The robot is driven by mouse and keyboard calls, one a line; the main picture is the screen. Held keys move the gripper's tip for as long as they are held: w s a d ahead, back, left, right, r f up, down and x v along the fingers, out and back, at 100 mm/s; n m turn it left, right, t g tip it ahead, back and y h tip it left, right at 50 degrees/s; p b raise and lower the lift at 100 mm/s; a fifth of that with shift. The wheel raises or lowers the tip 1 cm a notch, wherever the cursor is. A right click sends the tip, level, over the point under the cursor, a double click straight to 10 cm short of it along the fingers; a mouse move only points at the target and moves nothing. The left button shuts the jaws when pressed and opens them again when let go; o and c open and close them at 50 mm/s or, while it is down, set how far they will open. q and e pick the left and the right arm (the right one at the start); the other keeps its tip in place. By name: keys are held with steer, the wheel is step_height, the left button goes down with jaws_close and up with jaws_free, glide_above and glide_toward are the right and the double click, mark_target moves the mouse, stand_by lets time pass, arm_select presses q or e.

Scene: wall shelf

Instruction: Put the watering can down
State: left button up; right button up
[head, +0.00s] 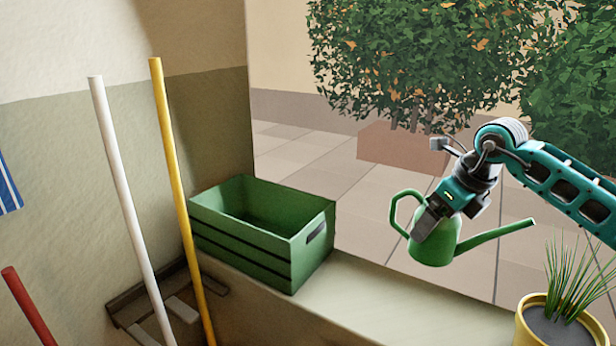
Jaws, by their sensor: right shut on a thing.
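A green watering can (432,250) with a loop handle on its left and a long spout to the right shows in the head view. My right gripper (426,224) is shut on the watering can from above, at its upper body. The fingers hide part of the can's top. The can appears held in the air, a little above and behind the pale ledge (385,300); I cannot tell its exact distance from the ledge. My left gripper is not in view.
A green slatted crate (290,262), looking empty, stands on the ledge to the left. A yellow pot (525,325) with a spiky plant is at the lower right. The ledge between them is bare. White (130,210) and yellow (182,200) poles lean at left.

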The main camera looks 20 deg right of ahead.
steer(key=s+a+f+n+g, duration=0.1)
steer(key=s+a+n+g, duration=0.15)
steer(key=a+n, duration=0.65)
steer(key=s+a+f+n+g+h, duration=0.1)
steer(key=s+a+f+n+g, duration=0.15)
steer(key=a+n, duration=0.7)
steer(key=s+a+n+g, duration=0.1)
steer(key=a+n+g, duration=0.3)
steer(key=n, duration=1)
arm_select(q)
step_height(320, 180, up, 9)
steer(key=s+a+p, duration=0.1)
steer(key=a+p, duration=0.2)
steer(key=p, duration=0.9)
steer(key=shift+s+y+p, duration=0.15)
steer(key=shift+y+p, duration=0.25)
arm_select(e)
step_height(320, 180, up, 10)
steer(key=shift+s+d+f, duration=0.2)
steer(key=shift+s+f, duration=0.05)
steer(key=shift+s, duration=0.2)
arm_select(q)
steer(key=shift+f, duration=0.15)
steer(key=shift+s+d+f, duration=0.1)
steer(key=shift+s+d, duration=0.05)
arm_select(e)
steer(key=shift+w, duration=0.1)
